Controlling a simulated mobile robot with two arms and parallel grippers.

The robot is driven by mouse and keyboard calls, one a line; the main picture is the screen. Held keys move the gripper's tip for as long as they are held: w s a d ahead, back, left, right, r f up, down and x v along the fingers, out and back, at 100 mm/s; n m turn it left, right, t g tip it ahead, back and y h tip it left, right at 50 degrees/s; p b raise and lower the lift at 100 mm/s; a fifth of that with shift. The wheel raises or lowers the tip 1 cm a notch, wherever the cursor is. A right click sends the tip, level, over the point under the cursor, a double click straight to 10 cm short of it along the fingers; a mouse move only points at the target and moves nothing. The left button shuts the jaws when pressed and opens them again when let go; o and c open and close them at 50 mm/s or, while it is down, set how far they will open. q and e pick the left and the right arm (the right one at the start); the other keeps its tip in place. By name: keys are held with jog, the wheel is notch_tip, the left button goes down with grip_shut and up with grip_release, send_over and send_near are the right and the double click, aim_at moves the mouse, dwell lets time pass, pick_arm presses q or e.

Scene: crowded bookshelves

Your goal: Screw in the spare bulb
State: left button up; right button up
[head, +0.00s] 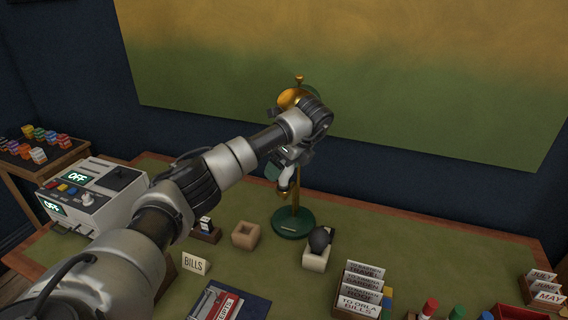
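A desk lamp with a green round base (292,224), a thin brass stem and a brass head (293,97) stands at the middle of the desk. My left gripper (285,178) is just below the lamp head, in front of the stem and pointing down. My wrist hides part of the lamp head and its socket. The fingers are small and partly hidden, so I cannot tell whether they hold a bulb. A dark, round bulb-like thing (320,238) sits in a white square holder (315,262) right of the lamp base. A tan square holder (246,235) left of the base looks empty.
A white device (92,193) with "OFF" displays stands at the left. The green desktop (420,250) is clear at the right.

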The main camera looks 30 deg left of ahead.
pick_arm(q)
jog(key=shift+c, duration=0.3)
jog(key=c, duration=0.8)
jog(key=shift+m+t, duration=0.3)
jog(key=shift+m, duration=0.5)
jog(key=m+t, duration=0.1)
jog(key=m, duration=0.2)
jog(key=shift+m+t, duration=0.3)
jog(key=shift+m, duration=0.1)
jog(key=o, duration=0.9)
jog(key=shift+c, duration=0.2)
jog(key=shift+r+p, duration=2.8)
jog(key=shift+r, duration=1.7)
jog(key=shift+f, duration=0.1)
